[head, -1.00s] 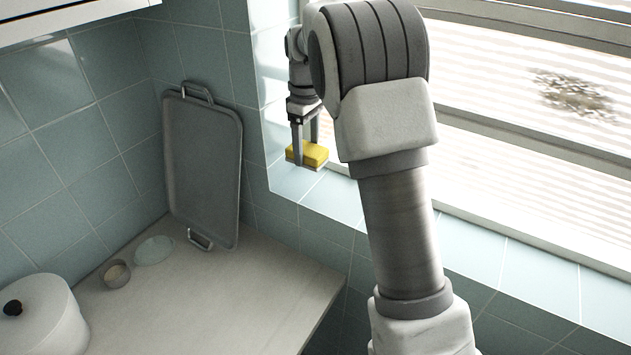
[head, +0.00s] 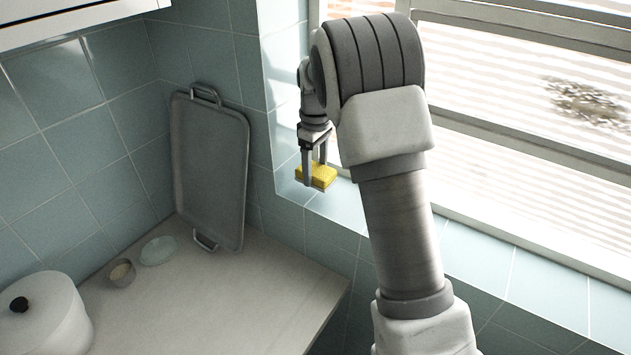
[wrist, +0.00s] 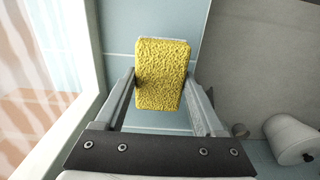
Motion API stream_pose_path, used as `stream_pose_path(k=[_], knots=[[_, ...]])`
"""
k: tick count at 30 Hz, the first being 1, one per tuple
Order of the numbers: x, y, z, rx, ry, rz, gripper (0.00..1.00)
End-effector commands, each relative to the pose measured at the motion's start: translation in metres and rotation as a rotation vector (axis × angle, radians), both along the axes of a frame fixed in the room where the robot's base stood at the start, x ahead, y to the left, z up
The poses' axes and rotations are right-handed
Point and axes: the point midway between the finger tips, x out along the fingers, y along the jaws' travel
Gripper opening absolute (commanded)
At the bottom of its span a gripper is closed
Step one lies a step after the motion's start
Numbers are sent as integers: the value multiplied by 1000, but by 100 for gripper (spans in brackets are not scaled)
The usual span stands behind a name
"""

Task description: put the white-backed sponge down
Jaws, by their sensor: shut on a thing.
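The sponge (head: 322,175) is yellow on top, and a thin pale layer shows at its lower edge. My gripper (head: 315,180) points down and is shut on the sponge, with one finger on each side. In the head view the sponge is at the tiled window sill (head: 345,203); I cannot tell whether it touches the sill. In the wrist view the sponge (wrist: 161,75) sits between the two fingers (wrist: 160,95), its yellow face toward the camera and a pale strip at its far edge. Most of its white back is hidden.
A grey tray (head: 208,165) leans on the tiled wall at the back of the marble counter (head: 215,300). A small cup (head: 122,273), a pale green dish (head: 158,250) and a white lidded pot (head: 45,315) stand at the left. The window (head: 520,130) is right of the sill.

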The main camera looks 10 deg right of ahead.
Motion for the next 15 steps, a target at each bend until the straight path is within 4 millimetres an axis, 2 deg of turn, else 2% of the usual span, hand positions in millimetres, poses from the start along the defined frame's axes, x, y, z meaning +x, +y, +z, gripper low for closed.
stream_pose_path(k=[3, 6, 14, 15], knots=[[-1, 0, -21, -1, 4, 0, 27], [0, 0, -33, 0, 3, 0, 27], [0, 0, -40, 0, 0, 0, 27], [0, 0, -40, 1, 1, 0, 75]])
